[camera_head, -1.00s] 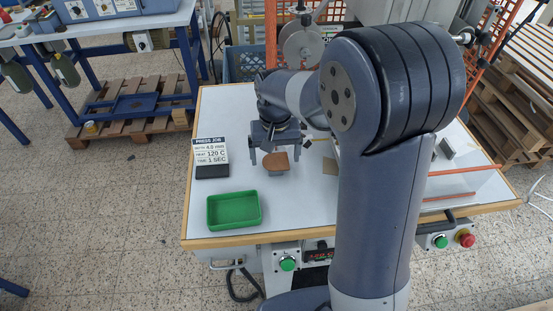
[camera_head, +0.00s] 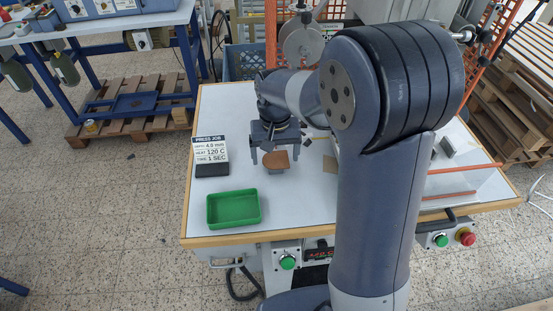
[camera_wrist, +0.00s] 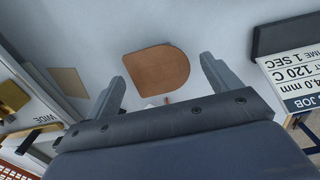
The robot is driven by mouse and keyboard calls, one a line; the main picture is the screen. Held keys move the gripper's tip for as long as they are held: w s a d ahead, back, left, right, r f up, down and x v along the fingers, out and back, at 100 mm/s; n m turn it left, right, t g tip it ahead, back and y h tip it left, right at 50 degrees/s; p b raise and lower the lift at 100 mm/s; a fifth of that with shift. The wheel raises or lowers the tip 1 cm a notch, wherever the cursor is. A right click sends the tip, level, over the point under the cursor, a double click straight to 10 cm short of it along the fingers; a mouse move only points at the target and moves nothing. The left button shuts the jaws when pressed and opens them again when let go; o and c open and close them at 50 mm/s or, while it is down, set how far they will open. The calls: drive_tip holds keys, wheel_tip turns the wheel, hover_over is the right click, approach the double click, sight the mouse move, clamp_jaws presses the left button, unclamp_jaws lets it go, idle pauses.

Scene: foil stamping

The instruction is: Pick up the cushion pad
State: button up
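A flat brown pad with one rounded end (camera_head: 275,159) shows at the worktable, just in front of my gripper (camera_head: 277,157). It is the likeliest cushion pad, though no label confirms this. In the wrist view the brown pad (camera_wrist: 156,70) appears between and beyond the two fingertips (camera_wrist: 163,72), with a gap on each side. My gripper is open and nothing is clamped in it. A small grey part shows under the pad's near edge in the head view. I cannot tell the fingers' height above the pad.
A green tray (camera_head: 233,223) stands empty at the table's front left. A press job sign (camera_head: 210,149) with a dark block (camera_head: 212,170) is behind it. A tan square (camera_head: 330,166) lies right of the pad; a clear guard with orange edges (camera_head: 466,182) stands at the right.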

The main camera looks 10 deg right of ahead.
drive_tip(key=c, duration=0.9)
drive_tip(key=shift+r, duration=0.15)
